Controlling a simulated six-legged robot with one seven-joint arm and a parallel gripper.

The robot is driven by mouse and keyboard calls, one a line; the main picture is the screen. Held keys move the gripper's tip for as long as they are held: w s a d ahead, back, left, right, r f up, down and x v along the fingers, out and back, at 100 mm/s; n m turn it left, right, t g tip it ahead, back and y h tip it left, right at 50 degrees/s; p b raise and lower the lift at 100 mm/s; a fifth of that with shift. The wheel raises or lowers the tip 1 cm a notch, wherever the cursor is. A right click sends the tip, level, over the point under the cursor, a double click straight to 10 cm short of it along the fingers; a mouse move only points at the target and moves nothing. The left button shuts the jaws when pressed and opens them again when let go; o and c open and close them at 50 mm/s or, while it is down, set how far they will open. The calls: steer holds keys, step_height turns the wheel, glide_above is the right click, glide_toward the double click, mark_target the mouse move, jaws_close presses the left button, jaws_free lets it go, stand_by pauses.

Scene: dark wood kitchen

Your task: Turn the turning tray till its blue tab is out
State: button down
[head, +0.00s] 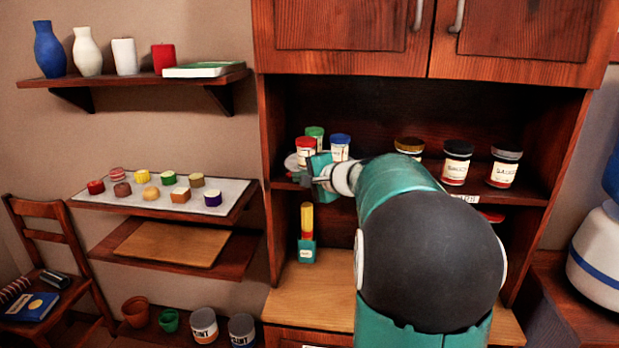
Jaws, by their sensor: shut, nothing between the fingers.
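The turning tray (291,161) shows only as a pale curved edge at the left end of the cabinet shelf. Jars with a red lid (305,151), a green lid (314,132) and a blue lid (340,146) stand together there, apparently on the tray. My gripper (307,180) is at the shelf's front edge, just in front of these jars. Its fingers look shut and empty. My gripper and arm hide most of the tray. I cannot see a blue tab, and I cannot tell whether my fingers touch the tray.
Jars with a gold lid (409,146), a black lid (457,162) and a grey lid (505,166) stand on the shelf to the right. Below, a teal holder with a yellow-and-red item (307,235) stands on the counter (310,300). Cabinet doors (340,25) hang above.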

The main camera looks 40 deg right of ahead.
steer(key=shift+w+a+m+h, duration=0.35)
steer(key=shift+w+m+h, duration=0.2)
steer(key=shift+h, duration=0.15)
steer(key=shift+w+a+m+h, duration=0.3)
steer(key=shift+w+m+h, duration=0.25)
steer(key=shift+h, duration=0.15)
steer(key=shift+w+a, duration=0.15)
steer(key=shift+w, duration=1.45)
